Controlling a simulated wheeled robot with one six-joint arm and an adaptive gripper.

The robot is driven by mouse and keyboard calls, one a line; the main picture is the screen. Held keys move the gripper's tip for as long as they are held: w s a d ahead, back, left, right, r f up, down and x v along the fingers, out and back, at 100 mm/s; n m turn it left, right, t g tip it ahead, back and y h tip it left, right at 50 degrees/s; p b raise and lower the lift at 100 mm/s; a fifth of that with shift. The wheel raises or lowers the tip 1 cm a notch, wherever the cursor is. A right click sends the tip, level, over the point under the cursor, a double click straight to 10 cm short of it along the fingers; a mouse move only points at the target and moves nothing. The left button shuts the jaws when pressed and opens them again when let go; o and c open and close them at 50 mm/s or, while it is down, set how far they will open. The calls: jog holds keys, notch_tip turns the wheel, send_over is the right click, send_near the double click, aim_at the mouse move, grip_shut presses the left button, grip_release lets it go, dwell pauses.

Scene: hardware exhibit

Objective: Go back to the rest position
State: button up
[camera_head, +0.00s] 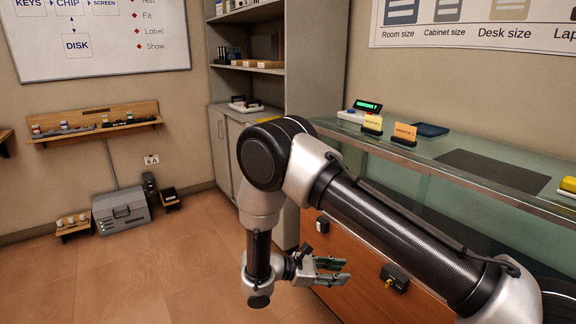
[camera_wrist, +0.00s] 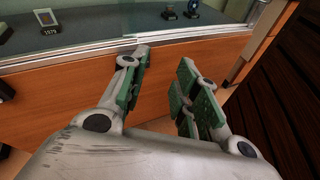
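My gripper (camera_head: 330,271) hangs low in front of the display counter in the head view, beside its orange-brown wooden front. In the wrist view my gripper (camera_wrist: 160,88) has its two green-padded fingers apart, with nothing between them. The wooden panel (camera_wrist: 84,96) and the glass above it show beyond the fingertips. My arm is bent and reaches across the right half of the head view, hiding part of the counter.
The glass-topped counter (camera_head: 445,155) stands on the right, with an orange card (camera_head: 405,132), a yellow card (camera_head: 372,123) and a dark mat (camera_head: 496,172) on top. A grey case (camera_head: 121,213) sits on the floor by the wall. The wooden floor at left is largely clear.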

jog(key=s+d+r+m+g+y, duration=0.1)
jog(key=d+r+m+g+y, duration=0.2)
jog(key=r, duration=0.5)
jog(key=s+d+r+m+y, duration=0.1)
jog(key=d+r+m+y, duration=0.15)
jog(key=d+r, duration=0.45)
jog(key=s+d+r+m+g+y, duration=0.1)
jog(key=d+r+m+g+y, duration=0.2)
jog(key=r, duration=0.5)
jog(key=s+d+r+m+t+y, duration=0.3)
jog(key=s+r, duration=0.3)
jog(key=s, duration=0.3)
jog(key=s+d+r+m+t+y, duration=0.3)
jog(key=s+d+r+m, duration=0.3)
jog(key=s, duration=0.3)
jog(key=shift+d+r+t, duration=0.2)
jog(key=shift+r+t, duration=0.3)
jog(key=shift+t, duration=0.3)
jog(key=shift+s, duration=0.1)
